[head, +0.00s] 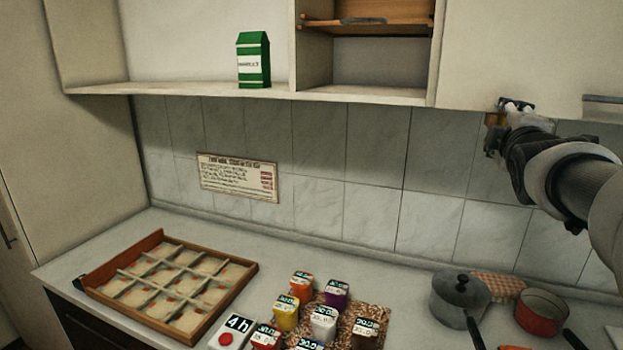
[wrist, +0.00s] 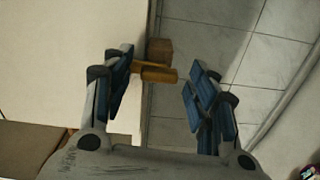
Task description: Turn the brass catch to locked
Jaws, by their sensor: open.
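The brass catch (wrist: 158,74) shows in the wrist view as a short golden bar beside a brown block (wrist: 159,50), at the edge of the pale cabinet. My gripper (wrist: 160,84) is open, with its blue-padded fingers on either side of the bar. The left finger is close to the bar and hides its left end; whether they touch I cannot tell. The right finger stands apart from it. In the head view my gripper (head: 515,106) is at the lower edge of the right wall cabinet, and a small brown part (head: 492,118) shows beside it.
The wall cabinet (head: 510,50) has a pale door, and an open shelf section lies to its left. A green carton (head: 253,60) stands on the left shelf. Below are a divided wooden tray (head: 100,275), several small jars, a grey pot (head: 458,300) and a red pot (head: 541,312).

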